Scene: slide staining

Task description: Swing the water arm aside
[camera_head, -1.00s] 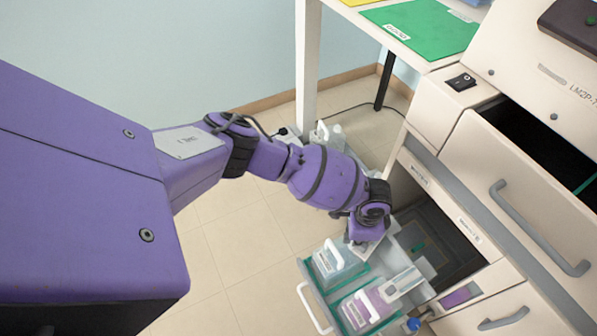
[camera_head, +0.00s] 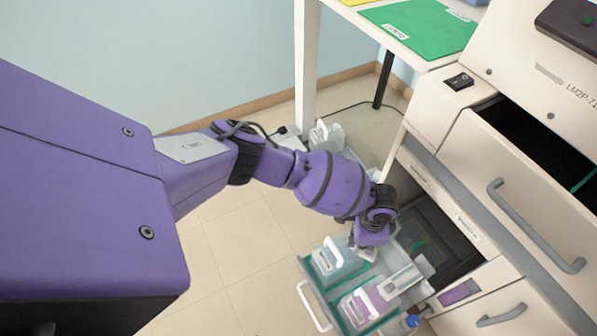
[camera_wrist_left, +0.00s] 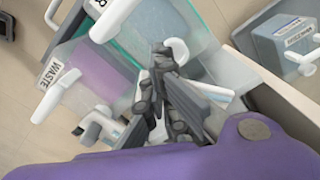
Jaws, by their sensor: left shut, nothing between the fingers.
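My left gripper (camera_head: 366,250) reaches down over the pulled-out drawer at the machine's lower front. In the left wrist view its fingers (camera_wrist_left: 160,58) are together, with nothing between them. A white hooked part (camera_wrist_left: 177,50) lies right beside the fingertips; I cannot tell whether they touch. No part is clearly marked as the water arm; a pale bar (camera_head: 402,281) at the purple container may be it, but I cannot be sure. The purple container (camera_head: 366,307) has a white handle and reads WASTE (camera_wrist_left: 62,80) in the wrist view. My right gripper is not in view.
A blue-grey container (camera_head: 336,262) with a white handle sits in the drawer (camera_head: 312,287). A blue cap (camera_head: 413,322) is near its front right corner. The machine front (camera_head: 520,190) with grey handles rises at right. Bare floor (camera_head: 225,265) lies left of the drawer.

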